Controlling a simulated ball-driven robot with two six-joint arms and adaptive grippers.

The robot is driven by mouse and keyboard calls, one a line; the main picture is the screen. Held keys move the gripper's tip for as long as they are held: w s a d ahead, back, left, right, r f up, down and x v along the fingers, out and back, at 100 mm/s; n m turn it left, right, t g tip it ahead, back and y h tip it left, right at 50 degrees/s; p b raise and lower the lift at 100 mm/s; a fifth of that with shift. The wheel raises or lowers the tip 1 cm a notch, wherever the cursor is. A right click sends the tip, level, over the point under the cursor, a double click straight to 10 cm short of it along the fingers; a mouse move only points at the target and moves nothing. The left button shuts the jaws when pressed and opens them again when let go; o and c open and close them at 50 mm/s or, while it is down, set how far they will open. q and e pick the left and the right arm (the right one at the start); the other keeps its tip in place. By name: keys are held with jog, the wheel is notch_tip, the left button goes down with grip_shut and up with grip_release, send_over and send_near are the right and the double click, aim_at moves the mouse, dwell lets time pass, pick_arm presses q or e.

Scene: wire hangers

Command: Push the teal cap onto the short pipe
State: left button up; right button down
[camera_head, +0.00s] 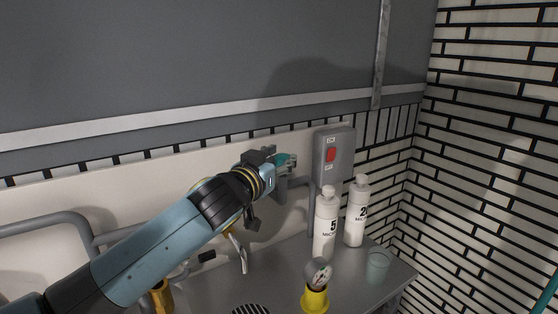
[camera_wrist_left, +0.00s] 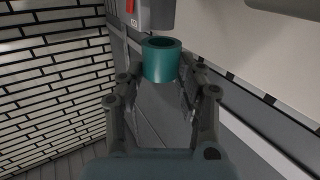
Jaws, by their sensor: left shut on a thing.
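The teal cap (camera_head: 285,159) is in the jaws of my left gripper (camera_head: 277,164), in front of the pale wall and just left of the grey switch box. In the left wrist view the cap (camera_wrist_left: 160,64) is a short hollow cylinder between the tips of my left gripper (camera_wrist_left: 160,82), with its round opening facing away from the palm. A grey bent pipe (camera_head: 303,184) shows just right of and below the gripper; I cannot tell whether it is the short pipe. No contact between cap and pipe can be made out. My right gripper is out of view.
The switch box (camera_head: 334,155) with a red button is close beside the cap. Grey rails (camera_head: 45,222) run at left.

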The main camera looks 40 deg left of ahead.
aim_at(279, 158)
pick_arm(q)
jog(key=shift+f, duration=0.2)
dwell(0.7)
jog(key=shift+f+b, duration=0.35)
jog(key=shift+b, duration=0.2)
jog(key=shift+f+b, duration=1.55)
jog(key=o, duration=0.9)
jog(key=shift+r, duration=0.35)
notch_tip(279, 158, up, 9)
jog(key=shift+r, duration=0.2)
